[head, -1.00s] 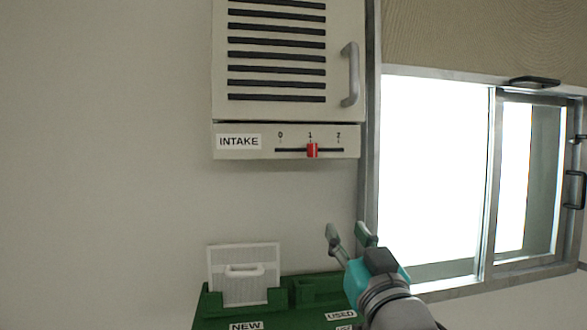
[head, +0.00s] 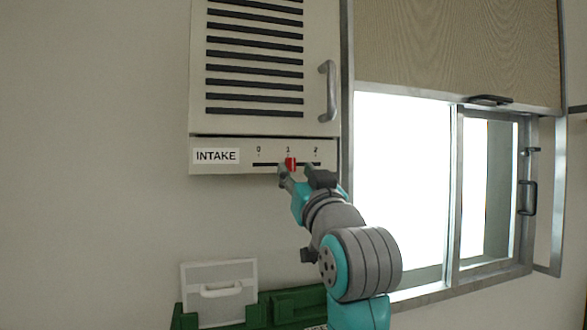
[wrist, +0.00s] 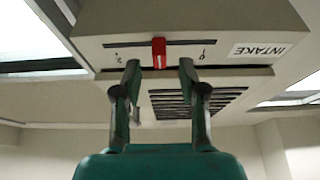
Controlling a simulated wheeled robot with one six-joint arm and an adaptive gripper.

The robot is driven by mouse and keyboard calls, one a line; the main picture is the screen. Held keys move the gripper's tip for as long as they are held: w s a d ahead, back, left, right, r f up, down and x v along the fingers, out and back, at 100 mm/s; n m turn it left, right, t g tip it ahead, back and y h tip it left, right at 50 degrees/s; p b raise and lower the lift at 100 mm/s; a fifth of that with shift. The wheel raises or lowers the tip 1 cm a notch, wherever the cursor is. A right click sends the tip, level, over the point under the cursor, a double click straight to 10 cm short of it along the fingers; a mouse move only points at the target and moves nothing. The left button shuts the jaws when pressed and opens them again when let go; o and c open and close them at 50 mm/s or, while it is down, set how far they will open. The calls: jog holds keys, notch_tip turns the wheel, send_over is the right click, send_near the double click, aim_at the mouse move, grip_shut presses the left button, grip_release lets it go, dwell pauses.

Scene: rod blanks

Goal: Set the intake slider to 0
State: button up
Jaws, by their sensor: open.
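The intake slider is a red knob (head: 291,164) on a dark horizontal slot in the panel (head: 222,169) marked INTAKE. It stands at about the 1 mark, between 0 on the left and 2 on the right. My gripper (head: 296,170) is open at the knob, with one finger on each side in the head view. In the wrist view the red knob (wrist: 159,53) shows between the two fingertips of my gripper (wrist: 159,68), with gaps on both sides. That view is upside down, with 0 to the right. I cannot tell whether either finger touches the knob.
Above the panel is a vented cabinet door (head: 255,62) with a grey handle (head: 327,91). A window (head: 405,180) is at the right. Below, a green bin (head: 275,308) holds a white filter panel (head: 219,292). The wall left of the cabinet is clear.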

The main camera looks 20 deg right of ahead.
aim_at(290, 165)
jog(key=shift+x, duration=1.4)
grip_shut()
